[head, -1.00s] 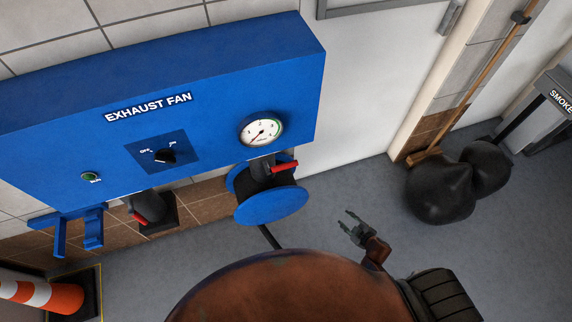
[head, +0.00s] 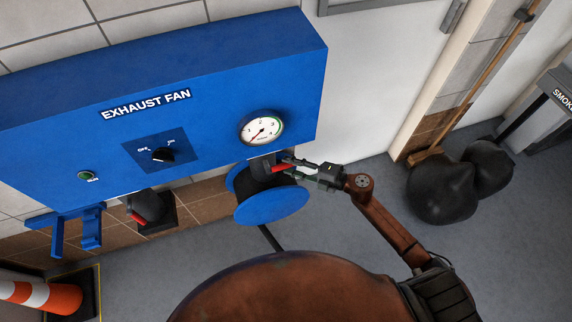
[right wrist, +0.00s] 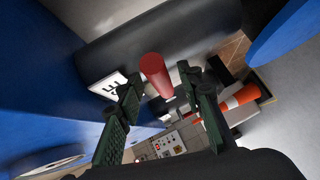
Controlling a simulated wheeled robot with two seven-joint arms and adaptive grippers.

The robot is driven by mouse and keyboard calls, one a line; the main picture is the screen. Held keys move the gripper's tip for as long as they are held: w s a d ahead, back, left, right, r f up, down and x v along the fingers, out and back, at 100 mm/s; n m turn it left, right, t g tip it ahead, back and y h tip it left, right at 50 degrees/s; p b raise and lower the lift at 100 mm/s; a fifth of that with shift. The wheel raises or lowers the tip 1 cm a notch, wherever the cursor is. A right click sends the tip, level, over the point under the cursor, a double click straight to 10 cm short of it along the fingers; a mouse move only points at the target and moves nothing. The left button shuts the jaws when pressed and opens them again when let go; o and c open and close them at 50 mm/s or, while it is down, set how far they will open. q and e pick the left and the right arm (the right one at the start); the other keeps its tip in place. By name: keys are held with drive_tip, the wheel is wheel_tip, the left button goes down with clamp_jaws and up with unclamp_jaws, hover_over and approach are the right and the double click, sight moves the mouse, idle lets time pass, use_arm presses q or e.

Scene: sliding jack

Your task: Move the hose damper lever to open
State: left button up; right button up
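A red lever (head: 281,168) sits on the dark pipe between the blue panel (head: 220,90) and the blue hose reel (head: 272,207). A second red lever (head: 138,217) is on a dark fitting further left under the panel. My right gripper (head: 288,164) is at the right-hand lever, coming from the right. In the right wrist view its fingers (right wrist: 165,94) are apart, and the red lever (right wrist: 157,74) shows between and just beyond their tips. I cannot tell whether a finger touches it. A white label (right wrist: 107,86) beside the lever is partly hidden. My left gripper is not in view.
The panel carries a gauge (head: 261,130), an off/on knob (head: 163,155) and a green light (head: 87,175). Black bags (head: 442,190) and a broom (head: 480,80) stand at the right. An orange cone (head: 45,296) is at the lower left. Grey floor is clear in front.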

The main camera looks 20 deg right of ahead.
drive_tip(key=shift+x, duration=1)
clamp_jaws()
